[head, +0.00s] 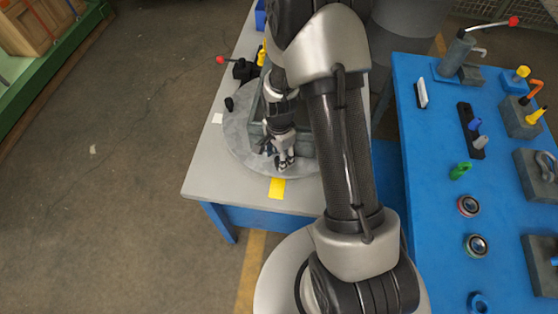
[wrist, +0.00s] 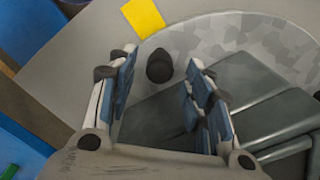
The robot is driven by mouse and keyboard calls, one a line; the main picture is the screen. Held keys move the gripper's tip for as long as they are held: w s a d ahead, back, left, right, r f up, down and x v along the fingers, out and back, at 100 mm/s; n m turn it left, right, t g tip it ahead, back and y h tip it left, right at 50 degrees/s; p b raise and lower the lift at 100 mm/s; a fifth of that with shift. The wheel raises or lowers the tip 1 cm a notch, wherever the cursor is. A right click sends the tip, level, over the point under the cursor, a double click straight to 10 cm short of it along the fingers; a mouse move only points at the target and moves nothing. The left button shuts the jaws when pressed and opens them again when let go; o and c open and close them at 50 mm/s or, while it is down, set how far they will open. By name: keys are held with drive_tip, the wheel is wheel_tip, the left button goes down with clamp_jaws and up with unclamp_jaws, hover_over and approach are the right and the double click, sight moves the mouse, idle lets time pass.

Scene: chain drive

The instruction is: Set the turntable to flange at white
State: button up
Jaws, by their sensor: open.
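The turntable (head: 238,136) is a mottled grey disc on a grey bench, and it also shows in the wrist view (wrist: 215,32). A white marker (head: 217,118) lies off its left edge. A yellow marker (head: 277,188) lies off its front edge and shows in the wrist view (wrist: 143,16). My gripper (head: 284,162) is open, low over the front of the disc, near the yellow marker. In the wrist view a black knob (wrist: 160,66) appears between the open fingers, apart from both. My arm hides much of the disc, and I cannot tell which part is the flange.
Dark grey-green fixture parts (wrist: 250,82) stand on the disc close to my fingers. A small black piece (head: 229,103) sits at the disc's left edge. A red-ended lever (head: 220,60) stands behind it. A blue table (head: 425,150) with several parts is at right.

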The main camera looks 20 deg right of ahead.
drive_tip(key=shift+f, duration=1.35)
drive_tip(key=shift+c, duration=0.2)
clamp_jaws()
